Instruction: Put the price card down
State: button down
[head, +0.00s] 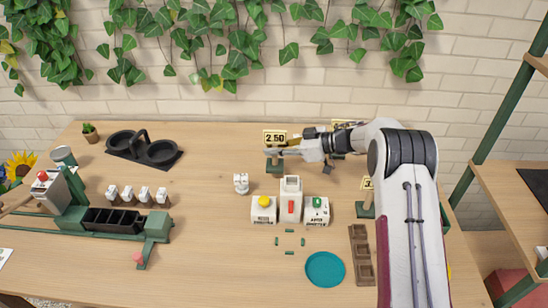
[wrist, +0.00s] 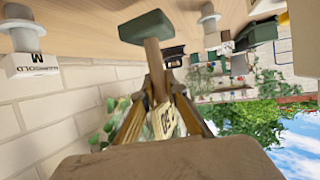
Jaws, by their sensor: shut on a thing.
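The price card (head: 275,138) is yellow with a dark face reading 2.50, upright towards the back middle of the table. It has a green base (head: 275,167), partly hidden behind my gripper (head: 280,152) in the head view. My gripper is shut on the card. In the wrist view, which is upside down, the card (wrist: 167,120) shows between the fingers, with a wooden post (wrist: 155,68) running to the green block base (wrist: 147,27). The base is at or close to the tabletop; I cannot tell whether it touches.
Another price card (head: 367,184) stands at right, partly behind my arm. White blocks with coloured tops (head: 263,209), a blue saucer (head: 325,269) and a brown tray (head: 361,250) lie nearer the front. A dark double-ring carrier (head: 145,165) is at left. Bare wood lies between it and the card.

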aim_at(274, 164)
jog(key=shift+f, duration=1.8)
jog(key=shift+f, duration=0.1)
jog(key=c, duration=2)
grip_release()
jog(key=shift+c, duration=0.2)
jog(key=shift+v, duration=0.8)
jog(key=v, duration=1)
jog(key=shift+d, duration=0.2)
